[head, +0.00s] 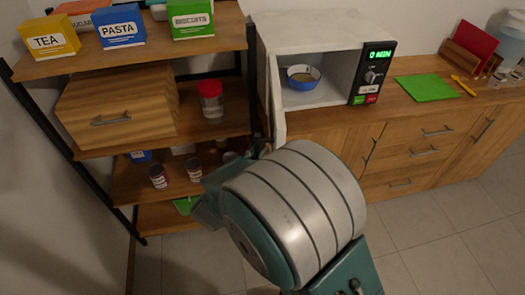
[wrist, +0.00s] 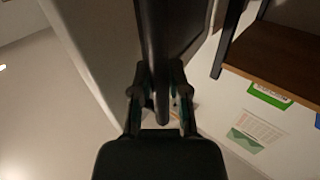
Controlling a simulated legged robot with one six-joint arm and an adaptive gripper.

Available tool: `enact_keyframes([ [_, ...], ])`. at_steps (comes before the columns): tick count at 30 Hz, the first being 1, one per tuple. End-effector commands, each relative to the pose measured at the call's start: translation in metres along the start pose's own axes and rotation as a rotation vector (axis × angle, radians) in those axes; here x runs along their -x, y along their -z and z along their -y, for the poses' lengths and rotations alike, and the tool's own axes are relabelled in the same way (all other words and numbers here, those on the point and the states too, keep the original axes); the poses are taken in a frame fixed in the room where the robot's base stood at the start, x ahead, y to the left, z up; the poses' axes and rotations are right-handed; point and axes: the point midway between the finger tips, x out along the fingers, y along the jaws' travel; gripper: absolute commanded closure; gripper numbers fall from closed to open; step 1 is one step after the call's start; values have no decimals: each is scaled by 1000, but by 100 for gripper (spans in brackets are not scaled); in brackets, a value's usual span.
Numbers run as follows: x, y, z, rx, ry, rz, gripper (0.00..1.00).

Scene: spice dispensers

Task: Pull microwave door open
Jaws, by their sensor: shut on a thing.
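The white microwave (head: 312,35) stands on the wooden counter, and its door (head: 276,100) is swung open toward the shelf, seen nearly edge-on. A blue bowl (head: 303,77) sits inside the open cavity. In the wrist view, my gripper (wrist: 158,70) is shut on a dark vertical bar, which looks like the door handle (wrist: 154,30). The pale door face shows to the left of the bar and a dark panel to its right. In the head view, my arm hides most of the gripper near the door's lower end.
A shelf (head: 160,145) with boxes, jars and a wooden drawer box (head: 117,105) stands close to the left of the door. A green board (head: 426,87) lies on the counter to the right. The tiled floor at the lower right is clear.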

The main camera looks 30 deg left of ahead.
Motion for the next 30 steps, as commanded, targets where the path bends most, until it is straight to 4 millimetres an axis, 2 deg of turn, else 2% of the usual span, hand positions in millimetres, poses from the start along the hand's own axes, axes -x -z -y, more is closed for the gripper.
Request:
enact_keyframes([
  [8, 0, 0, 0, 0, 1, 0, 100],
  [9, 0, 0, 0, 0, 1, 0, 61],
  [10, 0, 0, 0, 0, 1, 0, 48],
  [11, 0, 0, 0, 0, 1, 0, 43],
  [23, 3, 0, 0, -1, 1, 0, 43],
  [26, 14, 0, 1, -1, 4, -1, 43],
  [30, 41, 0, 2, -1, 7, 0, 43],
])
